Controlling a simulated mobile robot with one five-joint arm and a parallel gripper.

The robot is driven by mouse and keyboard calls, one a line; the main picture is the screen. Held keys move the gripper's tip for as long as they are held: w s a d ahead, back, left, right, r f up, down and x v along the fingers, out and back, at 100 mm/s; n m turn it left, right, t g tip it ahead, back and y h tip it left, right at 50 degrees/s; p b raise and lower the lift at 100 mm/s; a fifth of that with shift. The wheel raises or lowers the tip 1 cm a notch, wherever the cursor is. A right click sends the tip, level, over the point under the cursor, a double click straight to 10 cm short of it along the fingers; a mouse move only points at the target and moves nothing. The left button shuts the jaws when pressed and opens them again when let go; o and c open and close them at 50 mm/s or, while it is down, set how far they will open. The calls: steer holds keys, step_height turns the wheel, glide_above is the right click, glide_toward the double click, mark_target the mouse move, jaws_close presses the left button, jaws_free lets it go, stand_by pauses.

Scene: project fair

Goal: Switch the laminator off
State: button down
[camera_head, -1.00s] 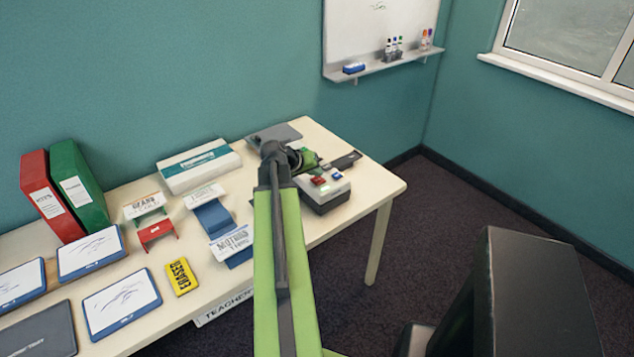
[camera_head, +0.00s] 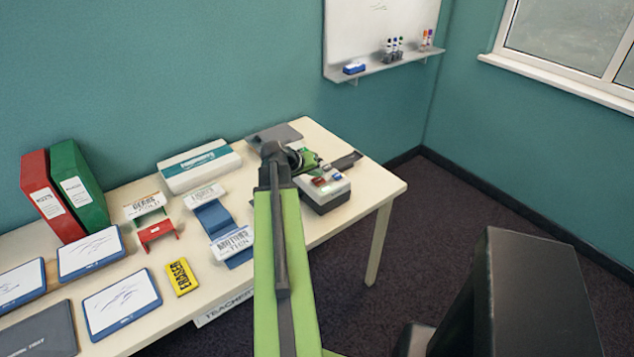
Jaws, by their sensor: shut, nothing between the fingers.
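A grey box with a pale top and small coloured buttons (camera_head: 327,197) sits near the right end of the table. A red button (camera_head: 320,181) and a pale bluish one (camera_head: 337,176) show on its top. A long white and teal box (camera_head: 199,166) lies at the back of the table. I cannot read a label that tells which of them is the laminator. My gripper (camera_head: 347,161) is shut and empty, just behind the button box in the picture. I cannot tell whether it touches the box.
The table's right end is clear.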

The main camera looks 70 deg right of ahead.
mark_target(317, 181)
stand_by(0.4)
steer(key=shift+s+f+b, duration=0.1)
steer(key=shift+f+b, duration=0.35)
steer(key=shift+f, duration=0.2)
stand_by(0.4)
steer(key=shift+r+p, duration=0.5)
steer(key=shift+r, duration=0.2)
step_height(317, 181, up, 6)
steer(key=p, duration=0.6)
